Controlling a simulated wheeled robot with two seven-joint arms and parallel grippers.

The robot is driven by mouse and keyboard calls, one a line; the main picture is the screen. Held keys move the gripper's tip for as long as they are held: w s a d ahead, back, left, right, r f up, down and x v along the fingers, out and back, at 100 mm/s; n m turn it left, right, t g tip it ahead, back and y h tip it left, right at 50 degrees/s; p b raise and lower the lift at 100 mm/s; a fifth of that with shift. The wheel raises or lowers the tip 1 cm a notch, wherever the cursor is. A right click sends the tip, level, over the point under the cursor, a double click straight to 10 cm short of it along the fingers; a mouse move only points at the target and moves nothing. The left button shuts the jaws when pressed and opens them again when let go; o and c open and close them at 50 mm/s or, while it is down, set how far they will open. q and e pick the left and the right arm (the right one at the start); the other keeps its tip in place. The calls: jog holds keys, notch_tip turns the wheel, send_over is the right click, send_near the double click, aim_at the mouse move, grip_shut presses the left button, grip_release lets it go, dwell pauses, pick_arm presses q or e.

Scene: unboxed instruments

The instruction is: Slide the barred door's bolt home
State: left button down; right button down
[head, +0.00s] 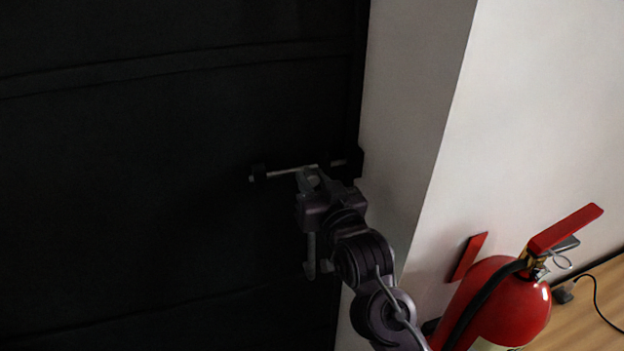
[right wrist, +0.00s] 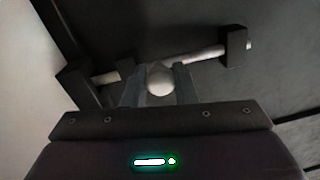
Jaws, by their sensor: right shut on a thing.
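The dark door (head: 150,130) fills the left of the head view. Its pale metal bolt (head: 280,172) lies nearly level across dark brackets near the door's right edge. A dark keeper block (head: 352,165) stands at the door edge by the wall. In the right wrist view, the bolt rod (right wrist: 207,53) runs through two brackets and its far end reaches the keeper (right wrist: 78,90); how deep it sits is hidden. My right gripper (head: 308,178) is at the bolt's middle. In the wrist view, its fingers (right wrist: 160,85) are shut on the round bolt knob (right wrist: 160,79). My left gripper is out of view.
A pale wall pillar (head: 410,100) stands just right of the door. A red fire extinguisher (head: 505,305) stands at the lower right, beside my right arm. A wooden surface (head: 590,310) with a black cable lies at the far right.

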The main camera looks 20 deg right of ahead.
aim_at(317, 184)
jog(key=shift+r+h, duration=0.1)
jog(key=shift+h, duration=0.3)
jog(key=c, duration=1.2)
grip_release()
jog(key=shift+d, duration=0.45)
jog(key=shift+a, duration=0.15)
jog(key=shift+s, duration=0.35)
jog(key=s, duration=0.1)
jog(key=s+b, duration=0.1)
jog(key=s, duration=0.1)
jog(key=s+b, duration=0.1)
jog(key=shift+s+f, duration=0.3)
jog(key=shift+f, duration=0.05)
pick_arm(q)
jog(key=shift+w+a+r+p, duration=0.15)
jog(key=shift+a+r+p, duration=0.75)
jog(key=shift+p, duration=0.9)
pick_arm(e)
jog(key=shift+s+r, duration=0.15)
jog(key=shift+s, duration=0.5)
jog(key=shift+s+r, duration=0.15)
jog(key=shift+s, duration=0.5)
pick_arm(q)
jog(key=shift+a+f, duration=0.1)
